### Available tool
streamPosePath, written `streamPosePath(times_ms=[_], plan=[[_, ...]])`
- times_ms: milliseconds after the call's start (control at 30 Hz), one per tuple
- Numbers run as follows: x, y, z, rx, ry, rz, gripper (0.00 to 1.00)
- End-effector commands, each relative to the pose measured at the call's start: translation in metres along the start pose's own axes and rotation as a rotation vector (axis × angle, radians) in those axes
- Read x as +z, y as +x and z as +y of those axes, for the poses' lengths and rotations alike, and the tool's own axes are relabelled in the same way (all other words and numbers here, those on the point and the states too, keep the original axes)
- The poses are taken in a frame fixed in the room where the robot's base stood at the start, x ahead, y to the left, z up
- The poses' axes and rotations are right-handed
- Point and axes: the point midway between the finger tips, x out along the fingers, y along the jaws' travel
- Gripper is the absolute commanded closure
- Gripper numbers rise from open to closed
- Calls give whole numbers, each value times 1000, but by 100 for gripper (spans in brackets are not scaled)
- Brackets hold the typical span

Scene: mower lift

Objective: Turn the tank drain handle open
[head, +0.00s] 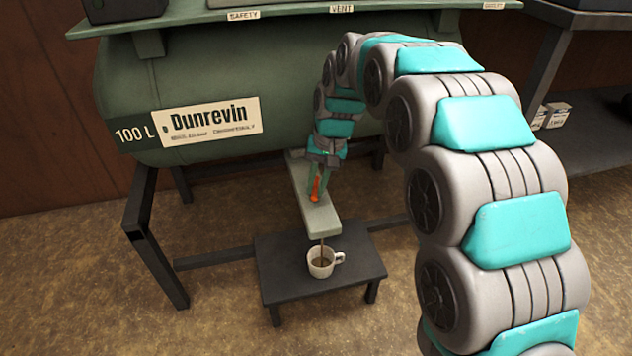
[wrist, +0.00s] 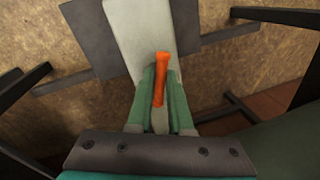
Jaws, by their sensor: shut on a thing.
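The orange drain handle (head: 315,188) sits on the pale grey drain block (head: 322,222) below the green tank (head: 290,85). In the wrist view the handle (wrist: 161,78) lies roughly along the length of the block (wrist: 138,38). My gripper (head: 316,184) reaches down to it with its green fingers on either side. In the wrist view my gripper (wrist: 160,90) is shut on the handle, which sticks out past the fingertips. A thin brown stream (head: 322,250) runs from the block's front end into a white mug (head: 319,270), which holds brown liquid.
The mug stands on a low dark stool (head: 285,290) under the block's end. Dark stand legs (head: 157,265) and a crossbar (head: 215,258) surround the space below the tank. A dark shelf (head: 590,130) stands at right. The floor at front left is clear.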

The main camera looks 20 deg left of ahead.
Motion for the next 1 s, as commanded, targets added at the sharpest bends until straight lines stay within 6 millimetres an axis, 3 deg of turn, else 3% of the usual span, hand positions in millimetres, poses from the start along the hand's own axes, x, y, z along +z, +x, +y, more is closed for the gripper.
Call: streamPosePath(times_ms=[433, 1000], plan=[[-2, -2, 1, -1, -271, -51, 100], [-3, -2, 1, -1, -332, -61, 100]])
